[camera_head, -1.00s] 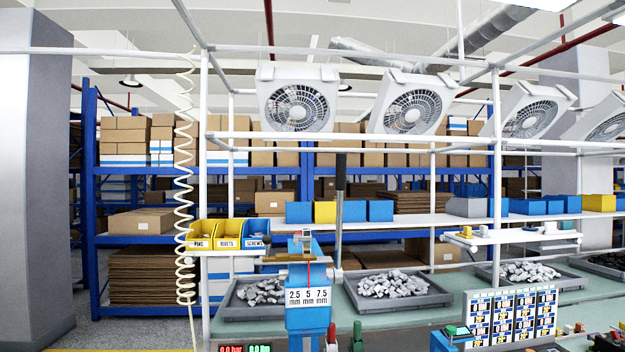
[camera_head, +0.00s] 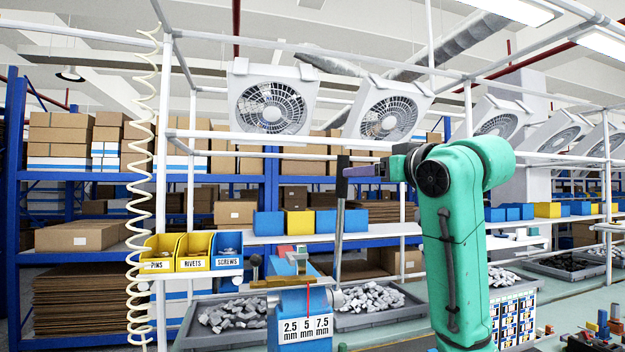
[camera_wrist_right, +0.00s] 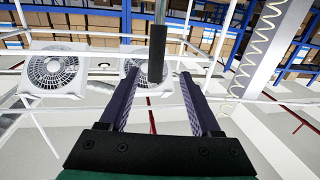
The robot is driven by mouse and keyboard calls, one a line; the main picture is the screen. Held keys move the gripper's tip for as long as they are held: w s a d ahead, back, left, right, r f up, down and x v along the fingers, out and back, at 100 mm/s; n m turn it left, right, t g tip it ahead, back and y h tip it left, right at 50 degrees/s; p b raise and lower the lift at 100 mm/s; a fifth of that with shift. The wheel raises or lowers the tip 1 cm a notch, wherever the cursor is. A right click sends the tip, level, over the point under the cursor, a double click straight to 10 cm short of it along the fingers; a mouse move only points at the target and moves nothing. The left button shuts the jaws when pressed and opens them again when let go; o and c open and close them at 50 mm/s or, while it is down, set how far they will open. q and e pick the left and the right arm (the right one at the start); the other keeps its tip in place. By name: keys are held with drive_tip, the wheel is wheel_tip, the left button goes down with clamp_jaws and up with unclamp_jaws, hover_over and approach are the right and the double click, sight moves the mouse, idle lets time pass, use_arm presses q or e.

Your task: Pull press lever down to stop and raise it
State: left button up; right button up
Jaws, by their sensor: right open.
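The press (camera_head: 303,301) is blue with a 2.5, 5 and 7.5 mm scale and a red pointer line. Its lever (camera_head: 340,200) stands nearly upright, a grey rod with a black grip at the top. My right gripper (camera_head: 350,171) is at the height of the black grip, coming from the right. In the right wrist view the gripper (camera_wrist_right: 157,76) is open, and the black grip (camera_wrist_right: 157,50) shows between its two dark fingers. I cannot tell whether a finger touches it. My left gripper is not in view.
Yellow bins (camera_head: 193,252) for pins and rivets and a blue screws bin stand left of the press. Grey trays of metal parts (camera_head: 370,298) lie behind it. White frame posts and fans (camera_head: 271,104) are above. A coiled cable (camera_head: 140,200) hangs at the left.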

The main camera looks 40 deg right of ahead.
drive_tip(key=w+d+p, duration=0.2)
drive_tip(key=w+p, duration=0.4)
drive_tip(key=w, duration=0.6)
drive_tip(key=shift+d, duration=0.25)
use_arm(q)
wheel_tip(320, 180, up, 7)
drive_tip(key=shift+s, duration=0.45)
use_arm(e)
drive_tip(key=shift+r, duration=0.1)
clamp_jaws()
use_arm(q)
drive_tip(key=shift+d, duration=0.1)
use_arm(e)
drive_tip(key=shift+r, duration=0.1)
